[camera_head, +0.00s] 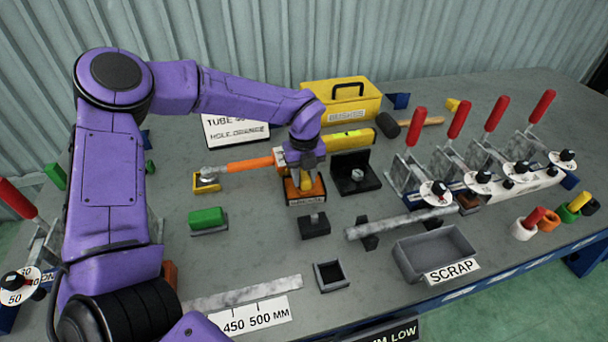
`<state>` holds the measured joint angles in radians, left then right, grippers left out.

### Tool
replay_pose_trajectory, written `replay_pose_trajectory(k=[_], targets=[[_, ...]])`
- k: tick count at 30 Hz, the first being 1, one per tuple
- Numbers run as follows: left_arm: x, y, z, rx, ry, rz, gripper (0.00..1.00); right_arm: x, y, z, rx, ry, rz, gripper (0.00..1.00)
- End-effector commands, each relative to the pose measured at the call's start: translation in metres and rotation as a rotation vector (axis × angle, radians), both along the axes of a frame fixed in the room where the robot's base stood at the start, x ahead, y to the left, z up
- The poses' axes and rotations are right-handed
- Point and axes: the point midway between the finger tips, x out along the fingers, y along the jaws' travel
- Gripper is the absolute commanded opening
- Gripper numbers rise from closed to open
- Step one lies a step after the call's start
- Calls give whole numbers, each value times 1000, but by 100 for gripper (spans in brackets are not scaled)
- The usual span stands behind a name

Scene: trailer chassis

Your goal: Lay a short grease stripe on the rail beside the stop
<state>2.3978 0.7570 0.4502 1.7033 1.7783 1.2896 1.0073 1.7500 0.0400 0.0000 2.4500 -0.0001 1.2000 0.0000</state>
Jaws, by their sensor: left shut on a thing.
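My left gripper (303,178) points down near the middle of the bench. It is shut on a small yellow piece (291,188) at an orange-edged block (318,188) with a dark label. The jaws hide most of the piece, and I cannot tell whether it is the grease applicator or whether it is clear of the block. A pale rail-like beam (541,184) runs under the red-handled clamps at the right, apart from the gripper. I cannot tell which part is the stop, and no grease stripe can be made out. My right gripper is not in view.
Red-handled clamps (456,121) with white dials stand at the right. A grey SCRAP bin (406,266) and a metal bar on supports (385,226) lie in front. An orange-handled tool (250,164) lies left of the gripper. A yellow toolbox (316,96) stands behind.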

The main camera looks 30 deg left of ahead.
Motion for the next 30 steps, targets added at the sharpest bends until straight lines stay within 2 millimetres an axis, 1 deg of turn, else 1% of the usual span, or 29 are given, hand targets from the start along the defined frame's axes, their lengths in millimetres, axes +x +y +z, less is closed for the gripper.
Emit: replay_pose_trajectory(k=[2,5,25,27,30], targets=[[-1,0,-2,0,4,-1,11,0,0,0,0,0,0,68],[-1,0,2,0,4,-1,11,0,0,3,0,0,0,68],[0,0,67,0,1,0,11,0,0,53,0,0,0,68],[0,0,71,0,1,0,11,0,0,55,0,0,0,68],[0,0,70,0,1,0,11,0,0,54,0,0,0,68]])
